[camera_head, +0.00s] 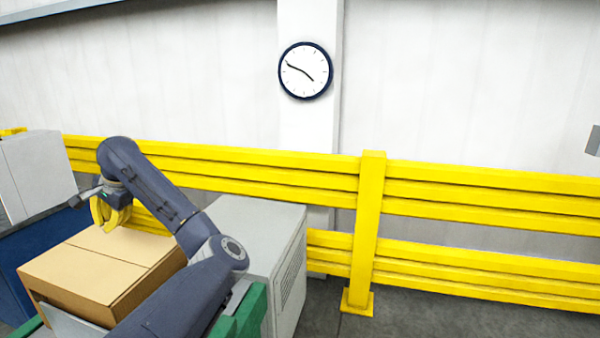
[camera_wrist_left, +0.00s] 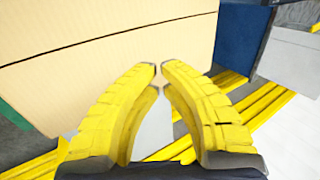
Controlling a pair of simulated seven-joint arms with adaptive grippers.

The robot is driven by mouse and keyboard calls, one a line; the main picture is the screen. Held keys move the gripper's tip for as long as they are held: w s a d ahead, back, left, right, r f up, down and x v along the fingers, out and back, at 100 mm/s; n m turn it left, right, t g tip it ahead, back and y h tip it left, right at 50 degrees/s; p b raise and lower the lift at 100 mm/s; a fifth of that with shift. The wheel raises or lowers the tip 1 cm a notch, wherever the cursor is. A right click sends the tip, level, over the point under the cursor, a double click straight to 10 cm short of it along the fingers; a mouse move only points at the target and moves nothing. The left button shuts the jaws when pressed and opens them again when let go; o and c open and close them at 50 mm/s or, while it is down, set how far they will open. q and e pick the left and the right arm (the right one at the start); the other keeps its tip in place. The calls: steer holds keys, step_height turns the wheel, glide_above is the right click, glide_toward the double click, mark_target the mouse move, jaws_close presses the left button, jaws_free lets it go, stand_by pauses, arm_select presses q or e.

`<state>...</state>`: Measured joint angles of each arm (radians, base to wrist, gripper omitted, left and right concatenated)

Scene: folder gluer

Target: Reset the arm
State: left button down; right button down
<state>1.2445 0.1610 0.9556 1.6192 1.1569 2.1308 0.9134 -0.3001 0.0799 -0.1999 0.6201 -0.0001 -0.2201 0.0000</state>
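My left arm reaches up from the lower edge of the head view, and its yellow-fingered left gripper (camera_head: 110,214) points down above the far part of a closed cardboard box (camera_head: 95,268). In the left wrist view the fingertips of the left gripper (camera_wrist_left: 160,68) nearly meet, with only a sliver between them and nothing held. The box (camera_wrist_left: 110,45) fills the upper left there, apart from the fingers as far as I can tell. My right gripper is in neither view.
A grey cabinet (camera_head: 268,235) stands right of the box, with a green machine part (camera_head: 245,318) in front. A blue machine (camera_head: 45,245) with a grey housing (camera_head: 38,172) is at left. Yellow guard rails (camera_head: 480,178) run along the back, below a wall clock (camera_head: 305,70). The floor at lower right is clear.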

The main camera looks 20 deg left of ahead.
arm_select(q)
steer(key=shift+f, duration=1.75)
steer(key=shift+r, duration=0.15)
step_height(320, 180, up, 8)
steer(key=r, duration=0.1)
step_height(320, 180, down, 9)
steer(key=w+r, duration=0.1)
steer(key=w, duration=0.1)
steer(key=w+r, duration=0.1)
steer(key=r, duration=0.1)
steer(key=shift+w+a+r, duration=0.15)
steer(key=shift+w+r, duration=0.05)
steer(key=shift+w, duration=0.15)
steer(key=w+r, duration=0.1)
steer(key=w, duration=0.8)
steer(key=shift+a, duration=0.4)
